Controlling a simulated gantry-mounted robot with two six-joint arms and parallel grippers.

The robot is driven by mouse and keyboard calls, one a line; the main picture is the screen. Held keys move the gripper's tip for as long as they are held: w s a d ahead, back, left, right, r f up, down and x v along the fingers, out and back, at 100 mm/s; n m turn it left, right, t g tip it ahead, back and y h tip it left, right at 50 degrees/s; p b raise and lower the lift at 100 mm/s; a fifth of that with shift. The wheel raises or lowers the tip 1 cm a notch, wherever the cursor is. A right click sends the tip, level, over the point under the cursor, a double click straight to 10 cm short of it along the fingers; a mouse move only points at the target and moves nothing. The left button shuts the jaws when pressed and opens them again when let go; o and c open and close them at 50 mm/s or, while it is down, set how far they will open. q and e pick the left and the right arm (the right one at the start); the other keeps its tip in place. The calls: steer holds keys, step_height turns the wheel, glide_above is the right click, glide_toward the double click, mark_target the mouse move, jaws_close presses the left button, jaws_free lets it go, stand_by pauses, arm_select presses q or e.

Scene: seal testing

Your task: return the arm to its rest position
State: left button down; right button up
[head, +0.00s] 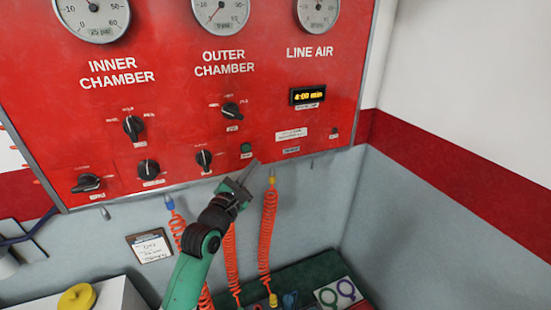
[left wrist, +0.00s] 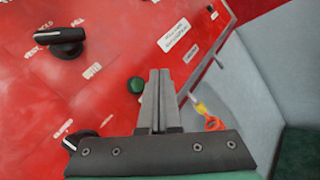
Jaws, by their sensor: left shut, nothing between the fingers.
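My left gripper (head: 247,175) is at the lower edge of the red control panel (head: 180,90), just below and right of a small green button (head: 246,148). Its fingers are shut with nothing between them. In the left wrist view the closed fingers (left wrist: 158,85) point toward the panel, and the green button (left wrist: 136,85) shows just left of them. I cannot tell whether the fingertips touch the panel. My right gripper is in neither view.
Orange coiled hoses (head: 268,225) hang below the panel, close to my left arm. The panel carries several black knobs (head: 133,127), gauges and a timer display (head: 308,95) reading 4:00 min. A white box with a yellow disc (head: 77,297) stands lower left. The right wall side is clear.

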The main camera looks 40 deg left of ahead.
arm_select(q)
steer(key=s+d+r+m+t+h, duration=0.3)
steer(key=s+d+r+m, duration=0.1)
steer(key=d+r, duration=0.55)
steer(key=s+d+r+m+t+h, duration=0.3)
steer(key=d+r+m, duration=0.2)
steer(key=d+r, duration=0.45)
steer(key=s+r+m+t, duration=0.1)
steer(key=s+r+m, duration=0.4)
steer(key=m, duration=0.6)
steer(key=s+d+r+m+t, duration=0.1)
steer(key=s+r+m, duration=0.4)
steer(key=s+m, duration=0.5)
steer(key=shift+s+r+m, duration=0.3)
steer(key=shift+r+m, duration=0.1)
steer(key=shift+m, duration=0.6)
steer(key=shift+d, duration=0.1)
stand_by(2.9)
